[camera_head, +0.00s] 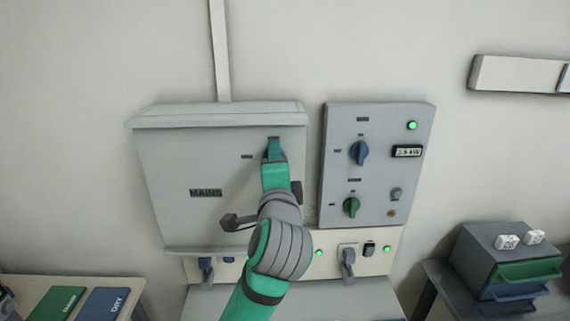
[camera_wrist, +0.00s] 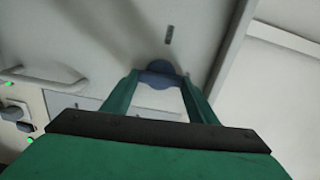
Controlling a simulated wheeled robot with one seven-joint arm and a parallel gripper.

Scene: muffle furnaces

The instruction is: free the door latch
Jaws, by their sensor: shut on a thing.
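The grey cabinet door marked MAINS (camera_head: 180,220) is on the wall left of centre and looks closed. A small blue latch knob (camera_head: 275,145) sits near its upper right corner, mostly covered by my gripper (camera_head: 274,156) in the head view. In the wrist view the knob's rounded blue face (camera_wrist: 160,70) shows between the tips of my two green fingers (camera_wrist: 160,82). My gripper is shut on this knob, one finger on each side. The knob's exact turn angle is hard to tell.
A cream strip with switches (camera_head: 348,262) runs below. Drawers (camera_head: 500,240) stand lower right; a bench with signs (camera_head: 105,303) is lower left.

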